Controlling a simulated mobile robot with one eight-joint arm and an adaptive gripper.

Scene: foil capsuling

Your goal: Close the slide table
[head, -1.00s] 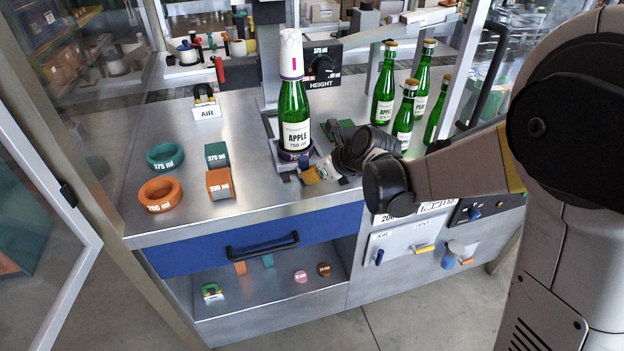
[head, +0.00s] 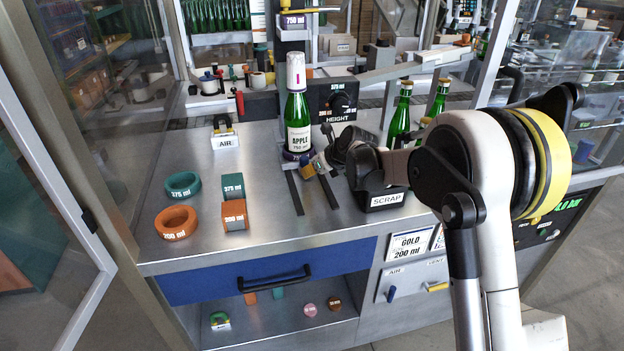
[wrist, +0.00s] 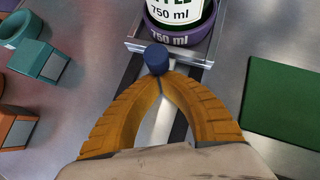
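The slide table (wrist: 128,44) is a metal plate on two dark rails (head: 295,192). It carries a purple 750 ml ring (wrist: 180,38) with a green APPLE bottle (head: 298,118) upright in it, topped by a white capsule (head: 296,72). A blue knob (wrist: 157,60) stands at the plate's front edge. My gripper (wrist: 161,76) has its orange fingers drawn together at the knob, which covers their tips. In the head view my gripper (head: 321,164) is low, just in front of the bottle. A bare stretch of rails lies in front of the plate.
Teal (head: 183,186) and orange (head: 176,223) rings and matching blocks lie on the left worktop. An AIR clamp (head: 224,133) stands behind them. A SCRAP bin (head: 384,199) is right of the rails, with green bottles (head: 399,118) behind. A green pad (wrist: 285,105) lies at right in the wrist view.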

